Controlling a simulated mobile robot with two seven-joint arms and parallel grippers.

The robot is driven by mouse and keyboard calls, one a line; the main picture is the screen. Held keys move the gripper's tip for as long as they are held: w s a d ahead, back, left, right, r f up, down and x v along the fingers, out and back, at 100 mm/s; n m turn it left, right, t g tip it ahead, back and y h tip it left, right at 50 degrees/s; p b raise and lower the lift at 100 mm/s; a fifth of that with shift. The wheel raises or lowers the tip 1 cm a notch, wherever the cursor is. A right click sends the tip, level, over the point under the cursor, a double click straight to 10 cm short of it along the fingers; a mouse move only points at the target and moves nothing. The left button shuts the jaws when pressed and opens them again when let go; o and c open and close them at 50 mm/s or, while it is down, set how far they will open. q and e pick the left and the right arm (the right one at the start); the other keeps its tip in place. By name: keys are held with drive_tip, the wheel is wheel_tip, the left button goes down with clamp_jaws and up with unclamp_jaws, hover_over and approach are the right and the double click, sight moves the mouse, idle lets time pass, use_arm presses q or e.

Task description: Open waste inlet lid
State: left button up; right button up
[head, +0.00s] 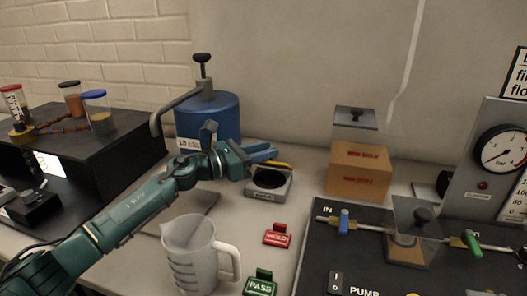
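A grey square fixture (285,189) with a dark round opening sits on the counter at the middle, with a small unreadable label on its front. I take it to be the waste inlet. A thin yellow-orange strip (282,165) shows at its back edge, just under my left gripper (272,155); it may be part of the lid, but I cannot tell. The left gripper's blue fingers point right, above the fixture's back side, and look close together. Whether they touch or hold the strip is unclear. My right gripper is not in view.
A blue pump canister (222,112) stands behind my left arm. A clear measuring jug (192,258), a red HOLD sign (278,236) and a green PASS sign (261,284) stand in front. An orange-brown box (358,176) and a black pump panel (330,255) lie to the right.

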use_arm(q)
drive_tip(key=o, duration=0.4)
drive_tip(key=shift+f, duration=0.15)
drive_tip(key=shift+a, duration=0.15)
drive_tip(key=shift+b+v, duration=0.85)
drive_tip(key=shift+v, duration=5.65)
drive_tip(key=shift+s, duration=0.1)
